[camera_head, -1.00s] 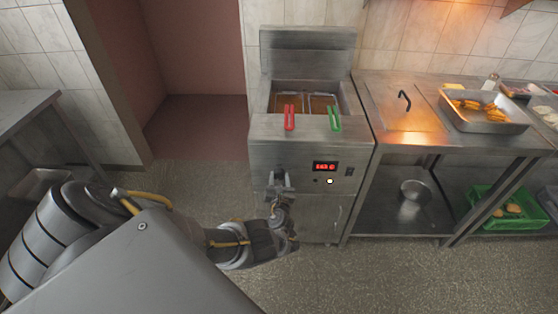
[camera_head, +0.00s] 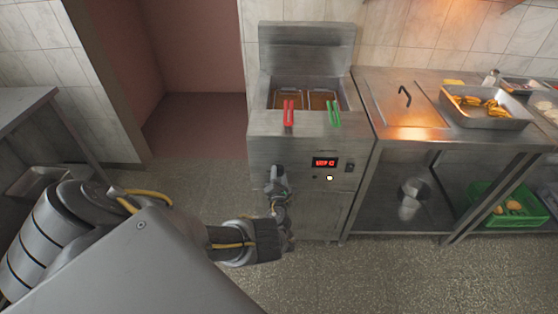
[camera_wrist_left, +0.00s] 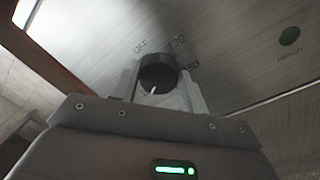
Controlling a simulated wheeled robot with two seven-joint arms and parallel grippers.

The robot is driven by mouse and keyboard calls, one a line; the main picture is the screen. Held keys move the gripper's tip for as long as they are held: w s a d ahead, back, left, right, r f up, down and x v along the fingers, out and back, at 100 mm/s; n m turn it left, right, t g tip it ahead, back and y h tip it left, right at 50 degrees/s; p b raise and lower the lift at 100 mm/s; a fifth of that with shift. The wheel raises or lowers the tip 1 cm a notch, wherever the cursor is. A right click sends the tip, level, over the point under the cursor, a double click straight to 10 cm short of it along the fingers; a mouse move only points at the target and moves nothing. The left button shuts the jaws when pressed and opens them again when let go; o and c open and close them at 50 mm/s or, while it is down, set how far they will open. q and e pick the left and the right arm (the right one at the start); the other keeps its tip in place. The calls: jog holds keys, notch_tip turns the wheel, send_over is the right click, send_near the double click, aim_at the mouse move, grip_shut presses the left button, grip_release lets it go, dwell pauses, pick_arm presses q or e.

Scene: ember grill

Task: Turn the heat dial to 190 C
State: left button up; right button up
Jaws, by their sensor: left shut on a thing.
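The heat dial (camera_wrist_left: 158,76) is a round black knob on the front panel of the steel fryer (camera_head: 308,128). My left gripper (camera_wrist_left: 160,88) is shut on the dial, one finger on each side. A small white mark shows at the dial's lower edge. In the head view my left gripper (camera_head: 277,178) is at the panel's left side and hides the dial. The red display (camera_head: 325,162) is lit, its text too small to read surely. My right gripper is not in view.
Red (camera_head: 289,112) and green (camera_head: 334,113) basket handles hang over the fryer's front edge. A steel counter (camera_head: 400,130) with a food tray (camera_head: 484,116) stands to the right. Open floor (camera_head: 370,275) lies in front.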

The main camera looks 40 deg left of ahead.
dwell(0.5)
pick_arm(q)
jog(key=o, duration=1)
jog(key=shift+s+d+p, duration=0.35)
jog(key=shift+s, duration=0.05)
jog(key=p+v, duration=0.3)
jog(key=v, duration=0.6)
jog(key=shift+s+d, duration=0.25)
jog(key=shift+s, duration=0.05)
